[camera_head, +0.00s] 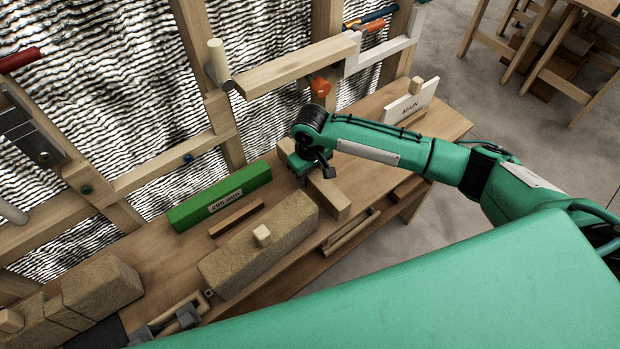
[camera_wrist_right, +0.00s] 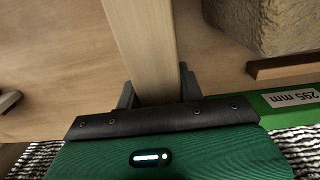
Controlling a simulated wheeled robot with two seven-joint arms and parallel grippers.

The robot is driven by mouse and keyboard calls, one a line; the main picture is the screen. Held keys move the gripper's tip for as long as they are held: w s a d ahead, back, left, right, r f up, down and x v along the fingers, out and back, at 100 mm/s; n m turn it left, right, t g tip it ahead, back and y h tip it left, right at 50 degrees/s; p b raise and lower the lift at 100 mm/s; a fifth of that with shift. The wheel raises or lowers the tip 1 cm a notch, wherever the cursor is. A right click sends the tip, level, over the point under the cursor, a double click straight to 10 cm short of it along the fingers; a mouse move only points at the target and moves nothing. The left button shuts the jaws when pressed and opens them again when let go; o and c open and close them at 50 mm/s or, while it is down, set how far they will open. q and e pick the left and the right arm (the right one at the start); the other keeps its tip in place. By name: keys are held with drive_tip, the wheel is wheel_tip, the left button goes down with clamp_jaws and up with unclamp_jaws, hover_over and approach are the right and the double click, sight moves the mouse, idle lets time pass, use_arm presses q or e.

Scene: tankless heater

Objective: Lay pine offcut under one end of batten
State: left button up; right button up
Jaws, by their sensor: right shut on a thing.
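My right gripper (camera_head: 318,172) is low over the bench, its jaws shut on a pale pine piece (camera_head: 329,196). In the right wrist view the jaws (camera_wrist_right: 157,92) grip the piece (camera_wrist_right: 143,40) from both sides, and it extends away from the palm. I cannot tell whether it touches the bench. A long pale timber (camera_head: 295,65) sits higher against the wall frame; I cannot tell for certain whether it is the batten. My left gripper is not in view.
A green block marked 295 mm (camera_head: 220,196), a brown strip (camera_head: 237,218) and a large tan block (camera_head: 260,245) are left of the gripper on the bench (camera_head: 145,240). More tan blocks (camera_head: 100,287) are at lower left.

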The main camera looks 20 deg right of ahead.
idle(0.4)
drive_tip(key=shift+r+p, duration=0.2)
drive_tip(key=shift+p, duration=0.8)
drive_tip(key=shift+f+b, duration=0.35)
drive_tip(key=shift+f, duration=0.9)
drive_tip(key=shift+f, duration=0.45)
drive_tip(key=o, duration=1.3)
drive_tip(key=shift+c, duration=0.2)
wheel_tip(320, 180, up, 14)
drive_tip(key=shift+s+f+b, duration=0.1)
drive_tip(key=shift+f+b, duration=0.05)
drive_tip(key=shift+b, duration=0.8)
